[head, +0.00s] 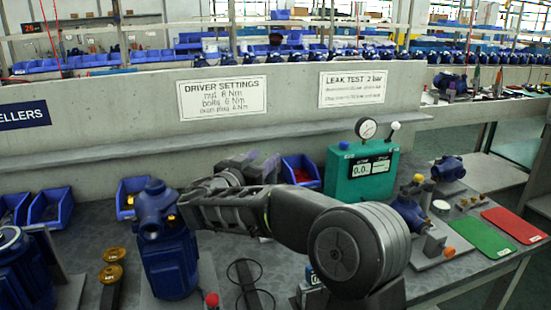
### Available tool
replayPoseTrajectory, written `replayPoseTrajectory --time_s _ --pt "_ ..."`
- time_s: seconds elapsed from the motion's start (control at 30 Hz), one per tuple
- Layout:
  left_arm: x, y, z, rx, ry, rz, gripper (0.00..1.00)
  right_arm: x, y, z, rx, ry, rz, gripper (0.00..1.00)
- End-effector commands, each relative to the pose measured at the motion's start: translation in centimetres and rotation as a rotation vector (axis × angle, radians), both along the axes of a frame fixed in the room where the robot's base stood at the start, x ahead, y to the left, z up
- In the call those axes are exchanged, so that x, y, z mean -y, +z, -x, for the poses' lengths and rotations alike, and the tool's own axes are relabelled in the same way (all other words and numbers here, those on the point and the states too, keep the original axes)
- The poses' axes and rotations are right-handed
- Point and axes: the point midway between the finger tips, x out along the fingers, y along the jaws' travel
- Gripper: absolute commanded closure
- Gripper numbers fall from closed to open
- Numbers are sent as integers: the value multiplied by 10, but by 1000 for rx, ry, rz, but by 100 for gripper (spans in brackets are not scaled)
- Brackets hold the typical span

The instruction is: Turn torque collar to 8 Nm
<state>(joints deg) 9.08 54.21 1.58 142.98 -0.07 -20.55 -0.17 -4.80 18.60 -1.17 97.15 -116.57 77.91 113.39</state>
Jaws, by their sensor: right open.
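I cannot pick out the torque collar or the driver's scale in the head view. My right arm comes in from the lower right, reaches left across the bench and folds at the wrist. My right gripper (258,168) is above the bench behind the forearm, open, with no object visible in it. The driver settings sign (221,97) on the wall lists Nm values in small print. My left gripper is out of view.
A blue pump (165,245) stands left of my right wrist. A green leak tester (361,174) with a gauge stands behind my arm. Blue bins (301,170) line the wall. A green mat (478,236) and a red mat (515,225) lie at the right.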

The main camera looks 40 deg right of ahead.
Motion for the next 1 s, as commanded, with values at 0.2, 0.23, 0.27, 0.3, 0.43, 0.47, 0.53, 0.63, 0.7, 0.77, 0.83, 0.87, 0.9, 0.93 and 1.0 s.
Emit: replayPoseTrajectory --time_s 0.2,0.23,0.27,0.3,0.43,0.47,0.53,0.63,0.7,0.77,0.83,0.87,0.9,0.93,1.0 --pt "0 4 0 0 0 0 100 23 -24 -10 1 -4 0 53" --pt "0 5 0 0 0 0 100 28 -25 -12 1 -4 0 53" --pt "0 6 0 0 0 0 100 33 -24 -15 1 -3 0 53" --pt "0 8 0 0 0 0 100 40 -25 -18 1 -3 0 53" --pt "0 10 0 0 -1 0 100 57 -25 -27 1 -1 0 53" --pt "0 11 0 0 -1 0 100 60 -25 -28 0 -2 1 53" --pt "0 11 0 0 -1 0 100 64 -25 -31 1 0 0 53" --pt "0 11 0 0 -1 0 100 67 -26 -33 0 1 0 53" --pt "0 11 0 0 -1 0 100 68 -26 -33 0 1 1 53" --pt "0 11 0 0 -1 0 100 68 -26 -33 0 1 1 53" --pt "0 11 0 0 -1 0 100 68 -26 -33 0 1 1 53" --pt "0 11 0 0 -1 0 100 68 -26 -33 1 1 0 53" --pt "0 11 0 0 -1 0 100 67 -26 -33 1 1 0 54" --pt "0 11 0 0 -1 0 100 67 -26 -33 1 1 0 57" --pt "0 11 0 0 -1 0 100 67 -25 -33 1 1 0 63"
